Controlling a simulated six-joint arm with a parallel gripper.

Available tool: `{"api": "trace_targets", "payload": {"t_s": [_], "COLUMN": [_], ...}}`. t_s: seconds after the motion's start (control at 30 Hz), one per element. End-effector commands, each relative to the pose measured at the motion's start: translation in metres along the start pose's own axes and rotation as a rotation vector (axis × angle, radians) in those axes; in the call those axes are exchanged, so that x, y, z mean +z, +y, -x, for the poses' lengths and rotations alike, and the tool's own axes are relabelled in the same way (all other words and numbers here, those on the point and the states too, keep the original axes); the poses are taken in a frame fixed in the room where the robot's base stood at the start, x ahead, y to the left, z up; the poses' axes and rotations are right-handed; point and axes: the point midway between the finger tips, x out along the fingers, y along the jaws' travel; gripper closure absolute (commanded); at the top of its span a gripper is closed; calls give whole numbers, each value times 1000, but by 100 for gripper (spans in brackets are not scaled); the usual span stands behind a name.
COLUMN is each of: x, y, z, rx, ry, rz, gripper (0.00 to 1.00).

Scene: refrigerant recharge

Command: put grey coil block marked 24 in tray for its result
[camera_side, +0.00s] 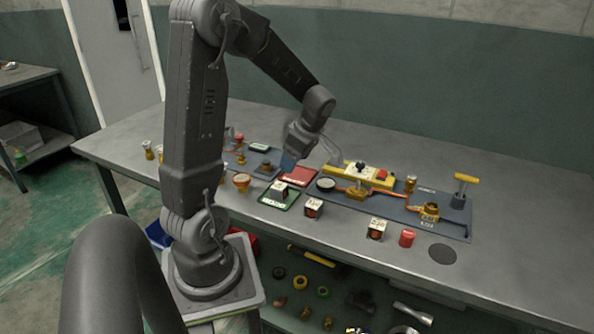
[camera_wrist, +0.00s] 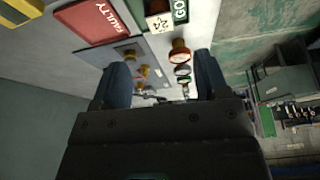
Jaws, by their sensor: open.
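The coil block marked 24 (camera_wrist: 160,21) sits on the green GOOD tray (camera_wrist: 181,12) in the wrist view, near the top edge of the picture. My gripper (camera_side: 288,163) is open and empty, above the bench near the trays. Its two blue-grey fingers (camera_wrist: 160,78) show apart in the wrist view with nothing held between them.
Two similar blocks, one (camera_side: 313,208) and another (camera_side: 377,229), stand along the front of the bench. A red cap (camera_side: 407,238) stands near them. A grey board (camera_side: 453,226) with copper pipe and a yellow fixture (camera_side: 362,174) fills the right. The front right bench is mostly clear.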

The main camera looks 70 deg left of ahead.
Motion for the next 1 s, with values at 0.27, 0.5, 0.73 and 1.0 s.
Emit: {"api": "trace_targets", "payload": {"t_s": [0.27,0.5,0.73,1.0], "x": [56,96,110,112], "y": [-54,-135,-196,-214], "z": [85,144,168,172], "rx": [253,590,881,977], "ry": [-92,-85,13,65], "rz": [-674,-1422,-1931,-2087], "gripper": [32,32,32,32]}}
